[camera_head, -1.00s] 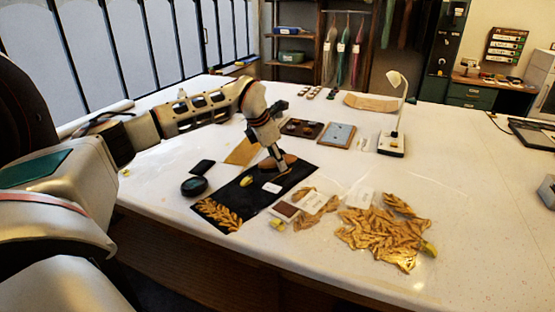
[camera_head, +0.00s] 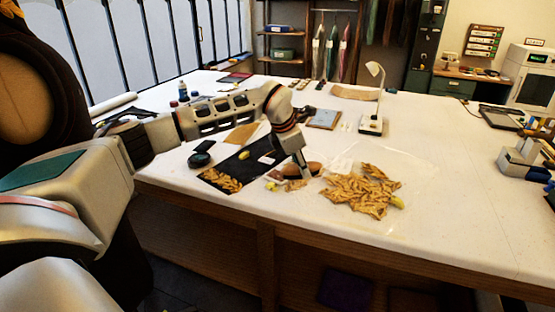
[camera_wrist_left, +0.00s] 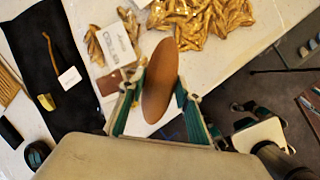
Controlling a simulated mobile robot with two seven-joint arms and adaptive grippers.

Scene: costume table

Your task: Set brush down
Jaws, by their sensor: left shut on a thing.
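The brush shows as a brown oval back (camera_head: 315,168); its bristles are hidden. My left gripper (camera_head: 304,172) is shut on it, low over the front part of the white table, just left of the gold leaf pile (camera_head: 360,188). In the left wrist view the brown oval (camera_wrist_left: 159,82) sits lengthwise between the green-padded fingers (camera_wrist_left: 157,105). Bare white tabletop shows beside it. I cannot tell whether the brush touches the table.
A black mat (camera_head: 237,168) with gold leaves and a tag lies left of the brush. A white card (camera_wrist_left: 116,46) and a brown swatch (camera_wrist_left: 108,83) lie close beside it. The table's front edge is near. A lamp (camera_head: 372,100) stands farther back. Clear tabletop lies right of the leaf pile.

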